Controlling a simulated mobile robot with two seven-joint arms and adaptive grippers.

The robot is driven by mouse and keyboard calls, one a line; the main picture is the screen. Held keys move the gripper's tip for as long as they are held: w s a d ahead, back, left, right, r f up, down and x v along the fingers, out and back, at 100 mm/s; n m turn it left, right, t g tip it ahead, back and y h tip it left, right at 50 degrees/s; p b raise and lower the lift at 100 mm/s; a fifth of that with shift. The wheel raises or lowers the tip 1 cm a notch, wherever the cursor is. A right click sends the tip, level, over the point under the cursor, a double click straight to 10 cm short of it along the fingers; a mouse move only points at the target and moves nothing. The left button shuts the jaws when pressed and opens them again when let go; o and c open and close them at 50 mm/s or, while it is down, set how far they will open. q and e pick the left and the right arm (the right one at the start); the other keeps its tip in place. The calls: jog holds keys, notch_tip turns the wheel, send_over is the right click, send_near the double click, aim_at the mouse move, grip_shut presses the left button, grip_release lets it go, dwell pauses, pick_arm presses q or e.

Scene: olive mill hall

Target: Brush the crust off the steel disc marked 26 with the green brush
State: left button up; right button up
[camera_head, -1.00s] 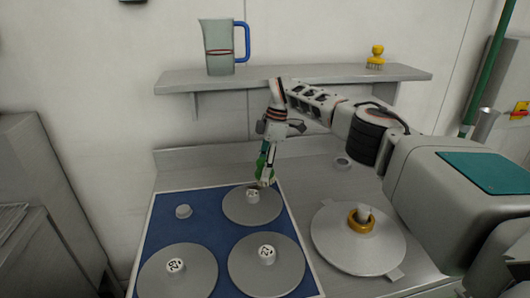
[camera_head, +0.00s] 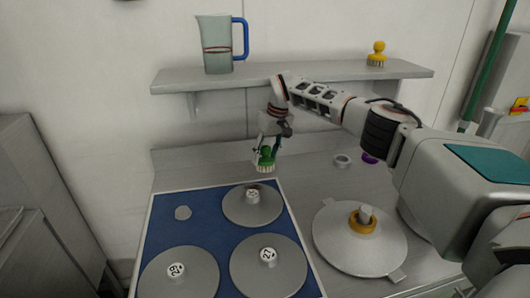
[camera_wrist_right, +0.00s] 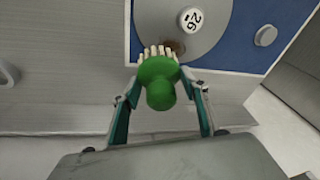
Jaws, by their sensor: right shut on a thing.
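The steel disc marked 26 (camera_head: 238,212) lies at the back of the blue mat, and its knob shows 26 in the wrist view (camera_wrist_right: 190,20). A small brown crust patch (camera_wrist_right: 179,46) shows on the disc near its rim in the wrist view, right by the bristle tips. The green brush (camera_head: 266,156) has pale bristles pointing down and hangs behind the disc in the head view, seemingly above the surface. My right gripper (camera_head: 267,146) is shut on the brush; the brush's green knob (camera_wrist_right: 160,92) sits between its fingers. My left gripper is in neither view.
Two more discs, one marked 27 (camera_head: 268,283) and one at left (camera_head: 180,284), lie on the blue mat (camera_head: 200,228). A large disc with a gold ring (camera_head: 340,246) lies at right. A shelf (camera_head: 300,73) holds a jug (camera_head: 218,45) and yellow brush (camera_head: 376,48).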

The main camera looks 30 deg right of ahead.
aim_at(266, 170)
jog(key=shift+w+d+m, duration=0.25)
jog(key=shift+m, duration=0.55)
jog(key=shift+s+a+f, duration=0.1)
jog(key=shift+s+f, duration=0.05)
jog(key=shift+f, duration=0.8)
jog(key=shift+s+a+f, duration=0.15)
jog(key=shift+s+f, duration=0.05)
jog(key=shift+f, duration=0.8)
jog(key=shift+s+a+f, duration=0.1)
jog(key=shift+s+f, duration=0.05)
jog(key=shift+f, duration=0.8)
jog(key=shift+s+a+f, duration=0.15)
jog(key=shift+s+f, duration=0.05)
jog(key=shift+f, duration=0.7)
